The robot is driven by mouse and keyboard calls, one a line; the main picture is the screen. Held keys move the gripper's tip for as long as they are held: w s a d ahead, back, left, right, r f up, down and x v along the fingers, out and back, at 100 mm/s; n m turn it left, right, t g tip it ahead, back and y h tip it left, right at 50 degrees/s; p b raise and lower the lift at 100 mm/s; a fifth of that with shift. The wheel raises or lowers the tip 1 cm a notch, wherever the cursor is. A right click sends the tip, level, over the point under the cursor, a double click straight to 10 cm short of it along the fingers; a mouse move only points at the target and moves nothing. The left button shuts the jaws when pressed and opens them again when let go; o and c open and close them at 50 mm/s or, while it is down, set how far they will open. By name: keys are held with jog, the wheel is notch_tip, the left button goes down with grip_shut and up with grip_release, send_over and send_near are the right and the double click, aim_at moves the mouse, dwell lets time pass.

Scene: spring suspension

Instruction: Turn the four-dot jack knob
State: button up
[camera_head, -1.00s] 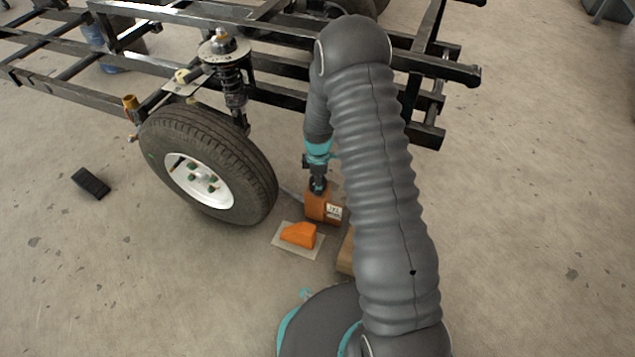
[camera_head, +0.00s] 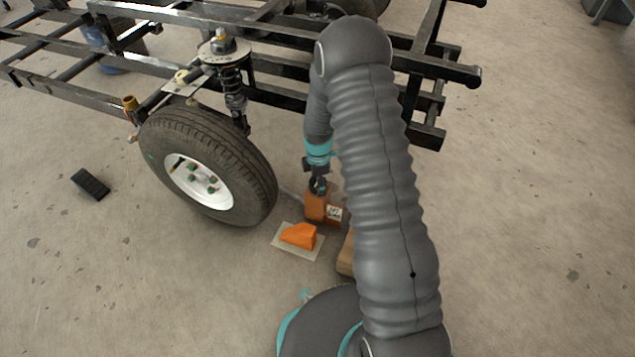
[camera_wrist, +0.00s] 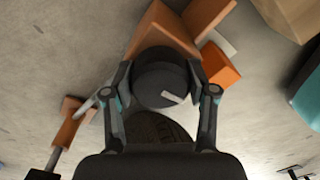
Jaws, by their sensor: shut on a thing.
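The jack is an orange-brown box (camera_head: 317,206) with a white label, on the floor right of the wheel. My gripper (camera_head: 318,186) is at the top of it, at the end of my downward-reaching arm. In the wrist view, a round dark knob (camera_wrist: 161,80) with a pale mark on its face sits between the two fingers of my gripper (camera_wrist: 161,88), which are shut on it from both sides. The orange jack body (camera_wrist: 163,30) shows behind the knob. No dots can be made out on the knob.
A wheel (camera_head: 209,166) stands left of the jack under a black frame (camera_head: 165,58) with a spring strut (camera_head: 232,86). An orange wedge (camera_head: 299,235) lies on a pale plate in front of the jack. A black block (camera_head: 91,184) lies on open floor at left.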

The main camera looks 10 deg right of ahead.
jog(key=o, duration=1.2)
jog(key=shift+w+r, duration=0.1)
jog(key=shift+w, duration=0.15)
jog(key=shift+c, duration=0.2)
jog(key=shift+s, duration=0.1)
notch_tip(320, 180, up, 12)
